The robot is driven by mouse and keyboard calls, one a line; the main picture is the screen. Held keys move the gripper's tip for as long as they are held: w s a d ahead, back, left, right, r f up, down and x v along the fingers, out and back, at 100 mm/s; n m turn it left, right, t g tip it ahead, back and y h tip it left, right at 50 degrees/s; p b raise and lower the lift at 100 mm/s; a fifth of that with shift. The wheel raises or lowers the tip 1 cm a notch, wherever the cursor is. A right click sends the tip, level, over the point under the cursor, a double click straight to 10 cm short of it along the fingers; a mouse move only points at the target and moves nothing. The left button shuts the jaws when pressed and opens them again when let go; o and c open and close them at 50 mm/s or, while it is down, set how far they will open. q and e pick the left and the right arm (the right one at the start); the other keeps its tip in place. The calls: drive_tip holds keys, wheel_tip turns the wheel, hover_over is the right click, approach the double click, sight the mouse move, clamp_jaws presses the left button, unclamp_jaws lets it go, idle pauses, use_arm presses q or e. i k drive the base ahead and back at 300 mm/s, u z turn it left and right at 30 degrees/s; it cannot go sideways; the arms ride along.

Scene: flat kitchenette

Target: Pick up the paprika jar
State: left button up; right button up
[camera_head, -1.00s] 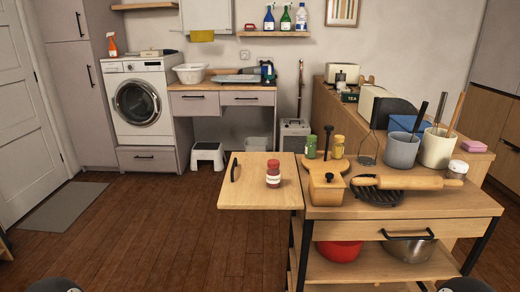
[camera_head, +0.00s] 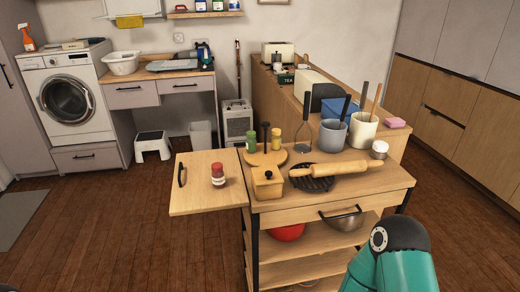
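A small red jar with a white label (camera_head: 218,174), which looks like the paprika jar, stands upright on the light wooden side leaf (camera_head: 195,202) of the kitchen cart. The label is too small to read. Nothing touches the jar. A green jar (camera_head: 250,141) and a yellow jar (camera_head: 275,139) stand further back on the cart top. A teal link of my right arm shows at the bottom right, well right of the jar. Neither of my grippers is in view.
The cart top (camera_head: 300,206) holds a wooden box (camera_head: 267,183), a rolling pin (camera_head: 328,169) on a black trivet, and utensil crocks (camera_head: 332,135). A black handle (camera_head: 181,175) sits on the side leaf. The floor (camera_head: 110,235) left of the cart is clear.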

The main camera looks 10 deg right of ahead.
sight(218, 176)
drive_tip(key=k, duration=0.35)
drive_tip(key=u, duration=0.7)
drive_tip(key=i, duration=1)
drive_tip(key=z, duration=0.3)
